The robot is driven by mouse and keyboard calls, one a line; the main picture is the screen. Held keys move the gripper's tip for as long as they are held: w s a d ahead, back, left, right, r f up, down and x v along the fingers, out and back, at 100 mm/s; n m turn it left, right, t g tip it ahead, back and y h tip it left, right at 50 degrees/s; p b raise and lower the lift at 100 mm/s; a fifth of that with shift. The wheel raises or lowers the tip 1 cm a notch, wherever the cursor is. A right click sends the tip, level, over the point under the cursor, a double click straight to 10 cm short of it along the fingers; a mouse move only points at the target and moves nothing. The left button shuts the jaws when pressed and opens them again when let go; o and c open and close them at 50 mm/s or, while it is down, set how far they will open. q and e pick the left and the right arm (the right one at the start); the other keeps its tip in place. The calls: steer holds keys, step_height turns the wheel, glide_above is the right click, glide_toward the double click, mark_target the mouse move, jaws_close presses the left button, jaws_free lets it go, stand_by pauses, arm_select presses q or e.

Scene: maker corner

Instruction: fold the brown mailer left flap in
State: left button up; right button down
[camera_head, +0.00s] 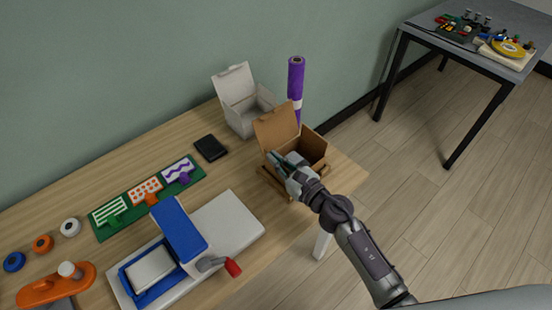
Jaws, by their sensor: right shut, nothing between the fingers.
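The brown mailer (314,146) stands open near the right end of the wooden table, its lid panel (275,127) raised at the back left. A strip of brown card also shows low at its front left, partly behind my gripper. My right gripper (275,157) is shut and empty at the mailer's front left side. It covers part of that side, so I cannot tell the left flap's exact position or whether the fingers touch it. My left gripper is not in view.
A white open box (246,117) and a purple roll (295,82) stand behind the mailer. A black flat item (210,147), a green board of patterned cards (122,212) and a blue-and-white press (180,228) lie to the left. The table's right edge is close.

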steer(key=shift+d, duration=0.1)
stand_by(0.3)
steer(key=shift+w+d+f+m, duration=0.1)
steer(key=shift+w+d+m, duration=0.2)
steer(key=shift+m, duration=0.85)
steer(key=shift+w+d+f+m, duration=0.15)
steer(key=shift+w+d+m, duration=0.2)
steer(key=shift+m, duration=0.75)
steer(key=shift+w+d+f+m, duration=0.15)
steer(key=shift+d+m, duration=0.25)
steer(key=shift+m, duration=0.75)
steer(key=c, duration=1.4)
jaws_free()
steer(key=shift+s+d, duration=0.1)
steer(key=v, duration=1.1)
steer(key=shift+s+d, duration=0.2)
steer(key=shift+s, duration=0.15)
